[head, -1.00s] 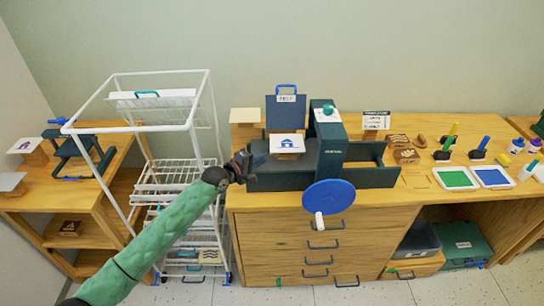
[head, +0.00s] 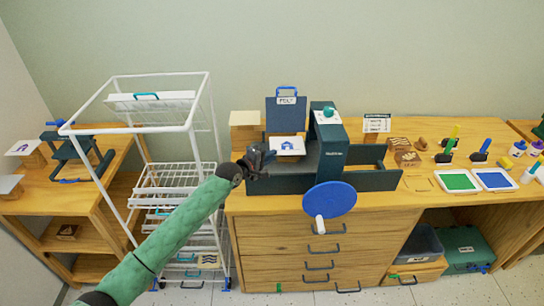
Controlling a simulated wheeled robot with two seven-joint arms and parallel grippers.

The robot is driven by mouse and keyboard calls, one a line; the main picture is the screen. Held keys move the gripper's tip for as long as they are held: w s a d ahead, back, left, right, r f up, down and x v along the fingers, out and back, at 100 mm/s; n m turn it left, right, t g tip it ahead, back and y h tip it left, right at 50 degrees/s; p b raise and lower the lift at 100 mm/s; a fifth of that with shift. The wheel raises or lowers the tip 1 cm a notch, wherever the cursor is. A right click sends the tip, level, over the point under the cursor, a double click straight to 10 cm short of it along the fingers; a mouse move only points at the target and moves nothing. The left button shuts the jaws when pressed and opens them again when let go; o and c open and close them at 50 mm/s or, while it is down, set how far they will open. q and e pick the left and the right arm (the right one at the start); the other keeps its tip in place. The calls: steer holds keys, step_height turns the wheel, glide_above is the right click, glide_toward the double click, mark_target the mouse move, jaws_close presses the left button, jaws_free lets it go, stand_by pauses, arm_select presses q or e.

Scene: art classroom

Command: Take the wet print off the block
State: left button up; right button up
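The print (head: 287,145) is a white sheet with a blue house-like picture. It lies in the dark press (head: 333,150), in front of a raised dark panel labelled FELT (head: 286,110). The block under the print is hidden. My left gripper (head: 266,154) is at the left edge of the print, close to it. The frames do not show whether its fingers touch the sheet or are open or shut. My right gripper is not in view.
A white wire drying rack (head: 172,175) with several shelves stands left of the press. A blue crank wheel (head: 329,199) sticks out at the press's front. Green and blue ink trays (head: 456,180), rollers and bottles stand at the right. A small side table (head: 98,180) is far left.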

arm_select(q)
jaws_close()
steer(key=shift+r, duration=0.15)
step_height(320, 180, up, 2)
steer(key=shift+r+p, duration=0.15)
steer(key=shift+p, duration=0.95)
